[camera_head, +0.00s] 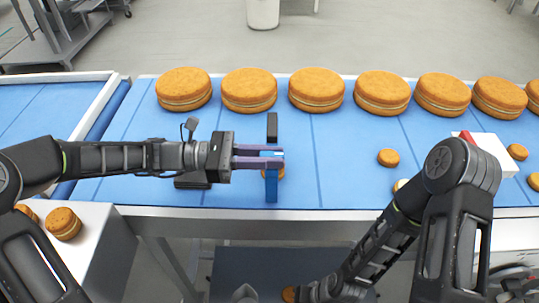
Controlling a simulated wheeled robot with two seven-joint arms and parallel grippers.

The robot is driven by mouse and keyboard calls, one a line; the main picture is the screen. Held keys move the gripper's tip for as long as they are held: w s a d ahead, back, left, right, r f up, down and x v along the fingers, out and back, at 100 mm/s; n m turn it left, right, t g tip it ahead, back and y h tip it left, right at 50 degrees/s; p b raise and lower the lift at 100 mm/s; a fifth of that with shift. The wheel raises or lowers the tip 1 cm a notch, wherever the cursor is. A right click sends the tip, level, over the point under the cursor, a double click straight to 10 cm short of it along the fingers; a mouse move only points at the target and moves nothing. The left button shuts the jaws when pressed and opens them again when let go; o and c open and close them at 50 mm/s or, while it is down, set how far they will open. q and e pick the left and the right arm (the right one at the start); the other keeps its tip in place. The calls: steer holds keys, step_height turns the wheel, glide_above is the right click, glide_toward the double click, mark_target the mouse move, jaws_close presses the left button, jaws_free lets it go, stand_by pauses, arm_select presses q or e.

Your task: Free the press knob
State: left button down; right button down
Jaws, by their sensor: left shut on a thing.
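My left gripper (275,158) reaches in from the left above the blue belt, its purple fingers shut on an upright bar. The bar has a dark upper part (272,126) and a blue lower part (271,188). A small filled round (281,174) shows partly behind the bar. A red piece (467,137) sits at a white box (490,150) on the right, partly hidden by my right arm; I cannot tell whether it is the press knob. My right forearm runs down to the bottom edge, and its gripper is out of the picture.
Several large filled rounds (249,90) line the far side of the blue belt (340,140). Small rounds (388,157) lie on its right part. A white surface (95,240) at lower left holds small rounds (63,223). The belt between the bar and my right arm is mostly clear.

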arm_select(q)
steer(key=shift+n+t, duration=0.3)
steer(key=shift+t, duration=0.2)
steer(key=shift+n+t+p, duration=0.4)
steer(key=shift+t+p, duration=0.15)
steer(key=shift+t, duration=0.05)
steer(key=shift+s+n+t, duration=0.1)
steer(key=shift+n+t, duration=0.6)
steer(key=shift+t, duration=0.2)
steer(key=shift+n+t+y+p, duration=0.3)
steer(key=shift+n+t+y, duration=0.25)
steer(key=shift+t, duration=0.55)
steer(key=shift+n+t+y, duration=0.65)
steer(key=shift+n+t, duration=0.4)
steer(key=shift+t, duration=0.35)
steer(key=c, duration=1.6)
jaws_free()
steer(key=shift+m+g, duration=0.4)
